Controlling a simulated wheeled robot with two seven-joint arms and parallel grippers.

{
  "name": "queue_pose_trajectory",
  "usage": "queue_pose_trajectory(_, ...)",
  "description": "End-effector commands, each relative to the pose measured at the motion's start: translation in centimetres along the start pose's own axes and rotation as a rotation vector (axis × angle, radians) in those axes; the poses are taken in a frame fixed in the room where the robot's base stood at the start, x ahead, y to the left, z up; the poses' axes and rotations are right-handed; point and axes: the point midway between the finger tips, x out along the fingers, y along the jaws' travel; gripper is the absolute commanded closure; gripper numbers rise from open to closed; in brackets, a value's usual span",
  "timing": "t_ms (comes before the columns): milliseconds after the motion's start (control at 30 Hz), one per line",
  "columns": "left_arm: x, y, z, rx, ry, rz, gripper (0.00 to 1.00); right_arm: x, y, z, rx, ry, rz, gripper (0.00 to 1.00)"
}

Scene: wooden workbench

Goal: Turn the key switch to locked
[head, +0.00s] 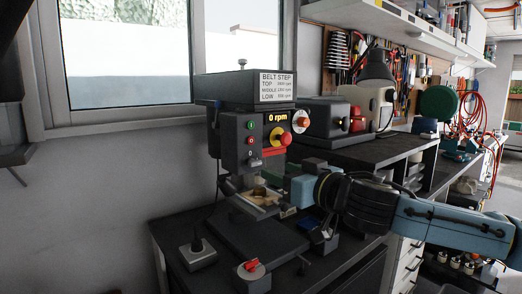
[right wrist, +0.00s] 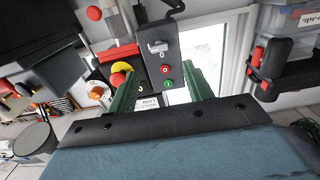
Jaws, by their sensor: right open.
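The drill press control panel (head: 250,140) faces me below the belt-step sign. At its lower part, beside a "0" mark, a small grey key switch (head: 254,162) sticks out; its exact setting is too small to read. It also shows upside down in the right wrist view (right wrist: 157,46). My right gripper (head: 284,184) is low and right of the panel in the head view. In the right wrist view its green fingers (right wrist: 164,73) are wide apart, empty, and face the panel with a gap to the key switch. My left gripper is out of view.
A green button (head: 251,125), a red button (head: 251,141) and a red emergency stop on yellow (head: 278,138) sit close to the key switch. An orange knob (head: 302,121) is further right.

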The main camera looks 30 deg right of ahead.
Motion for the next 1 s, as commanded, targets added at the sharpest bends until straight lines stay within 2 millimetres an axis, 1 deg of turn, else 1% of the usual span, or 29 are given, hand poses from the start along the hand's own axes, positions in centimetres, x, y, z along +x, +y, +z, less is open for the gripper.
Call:
queue_pose_trajectory(33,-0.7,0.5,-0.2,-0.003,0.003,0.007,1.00,0.6,0.2,-0.5,0.012,0.006,0.004,0.49)
queue_pose_trajectory(67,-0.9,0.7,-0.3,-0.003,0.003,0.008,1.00,0.9,0.2,-0.5,0.011,0.006,0.005,0.49)
queue_pose_trajectory(200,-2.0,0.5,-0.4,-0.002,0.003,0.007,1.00,2.5,-0.1,-0.5,0.007,0.005,0.000,0.49)
queue_pose_trajectory(500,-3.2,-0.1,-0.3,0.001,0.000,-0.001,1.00,6.5,0.0,-0.2,0.005,0.003,0.001,0.49)
queue_pose_trajectory(600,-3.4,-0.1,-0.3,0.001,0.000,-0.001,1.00,7.3,0.0,-0.1,0.004,0.002,0.001,0.49)
queue_pose_trajectory(767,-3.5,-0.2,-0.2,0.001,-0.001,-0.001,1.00,7.8,0.0,0.0,0.001,0.001,0.001,0.49)
queue_pose_trajectory(1000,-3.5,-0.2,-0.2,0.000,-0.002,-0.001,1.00,7.8,0.0,0.1,0.001,0.000,0.000,0.49)
